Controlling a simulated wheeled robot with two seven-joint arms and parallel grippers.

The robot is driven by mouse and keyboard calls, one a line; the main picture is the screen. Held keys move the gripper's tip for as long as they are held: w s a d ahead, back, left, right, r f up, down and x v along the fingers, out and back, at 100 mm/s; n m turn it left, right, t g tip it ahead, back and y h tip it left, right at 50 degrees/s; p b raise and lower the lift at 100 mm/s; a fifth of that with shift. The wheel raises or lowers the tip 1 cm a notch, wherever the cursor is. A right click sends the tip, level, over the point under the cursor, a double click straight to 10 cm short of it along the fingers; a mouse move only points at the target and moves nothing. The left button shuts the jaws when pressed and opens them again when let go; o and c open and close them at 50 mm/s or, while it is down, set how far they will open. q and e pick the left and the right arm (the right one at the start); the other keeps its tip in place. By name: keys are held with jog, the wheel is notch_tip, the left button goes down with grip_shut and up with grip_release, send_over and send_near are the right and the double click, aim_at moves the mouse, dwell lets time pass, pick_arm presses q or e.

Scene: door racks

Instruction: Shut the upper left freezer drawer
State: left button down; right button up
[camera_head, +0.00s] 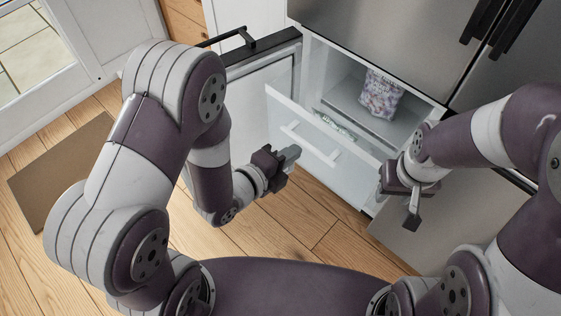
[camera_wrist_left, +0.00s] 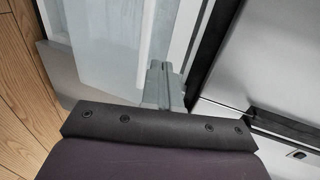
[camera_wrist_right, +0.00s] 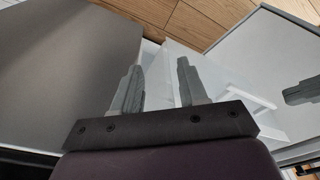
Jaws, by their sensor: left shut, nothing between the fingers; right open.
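The freezer drawer (camera_head: 312,137) is pale and translucent, with a white bar handle (camera_head: 310,143) on its front. It stands pulled out of the open freezer compartment, and a small greenish packet (camera_head: 335,126) shows behind its front. My left gripper (camera_head: 291,155) is shut and empty, close to the drawer front's lower left; I cannot tell whether it touches. Its closed fingers (camera_wrist_left: 160,80) also show beside pale panels in the left wrist view. My right gripper (camera_head: 399,203) is open and empty, right of the drawer. The right wrist view shows its spread fingers (camera_wrist_right: 158,75) before the white drawer (camera_wrist_right: 205,75).
The left freezer door (camera_head: 258,72) stands open beside the drawer. The right door (camera_head: 425,240) is open below my right arm. A printed bag (camera_head: 380,94) sits inside the compartment. Wooden floor (camera_head: 285,220) is clear in front, with a brown mat (camera_head: 60,165) at left.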

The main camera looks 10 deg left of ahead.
aim_at(321, 131)
pick_arm(q)
jog(key=x, duration=0.4)
jog(key=b+x, duration=0.1)
jog(key=x, duration=0.1)
jog(key=shift+w+d+r, duration=0.15)
jog(key=shift+w+r, duration=0.1)
jog(key=shift+w, duration=0.05)
jog(key=shift+w+d, duration=0.45)
jog(key=shift+w, duration=0.15)
pick_arm(e)
jog(key=shift+f, duration=0.6)
pick_arm(q)
jog(key=shift+w, duration=0.1)
